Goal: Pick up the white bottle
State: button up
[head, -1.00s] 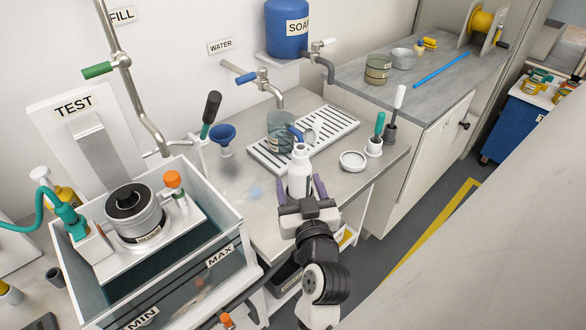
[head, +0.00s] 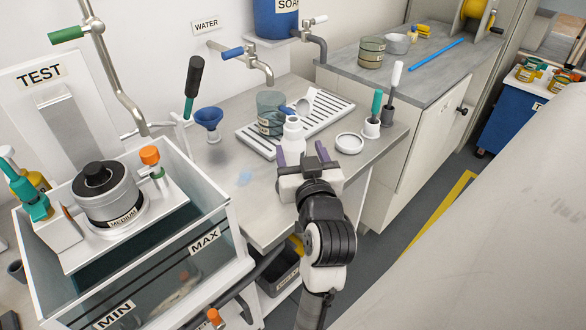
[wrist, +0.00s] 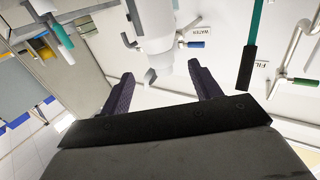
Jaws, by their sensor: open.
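The white bottle (head: 291,143) stands upright on the grey counter, in front of the slatted drain rack, in the head view. My gripper (head: 302,154) is open and empty, its two purple fingers pointing toward the bottle. From the head view the bottle shows near the left finger, with a gap to the right finger; I cannot tell how deep it sits between them. The left finger overlaps the bottle's lower part.
The drain rack (head: 248,139) holds a greenish beaker (head: 270,113). A white round dish (head: 349,144) and brush holders (head: 371,129) stand right of the bottle. A blue funnel (head: 209,119) and the water tank (head: 205,241) are on the left. The tap (head: 258,66) hangs behind.

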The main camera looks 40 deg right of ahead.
aim_at(291, 125)
jog(key=p+x, duration=0.2)
jog(key=x, duration=0.7)
jog(key=shift+w+d+r, duration=0.1)
jog(key=shift+w+d, duration=0.05)
jog(key=shift+w, duration=0.15)
grip_shut()
